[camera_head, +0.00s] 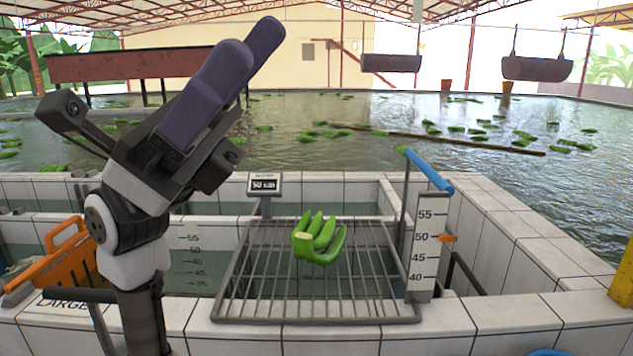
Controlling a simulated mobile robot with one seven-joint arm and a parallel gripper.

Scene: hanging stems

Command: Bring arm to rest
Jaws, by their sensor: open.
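My arm (130,215) rises at the left of the head view, bent at its upper joints. My gripper (252,62) points up and to the right, away from the rack. Its two dark purple-grey fingers stand apart with nothing seen between them. A green banana bunch (320,238) with a pale cut stem rests on the metal rack (260,285) in the middle. My gripper is well above and left of the bunch, not touching it.
A scale post (425,240) with a blue-topped arm (428,170) stands right of the rack. A small display (264,184) stands behind it. White tiled walls (480,320) surround the water basins.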

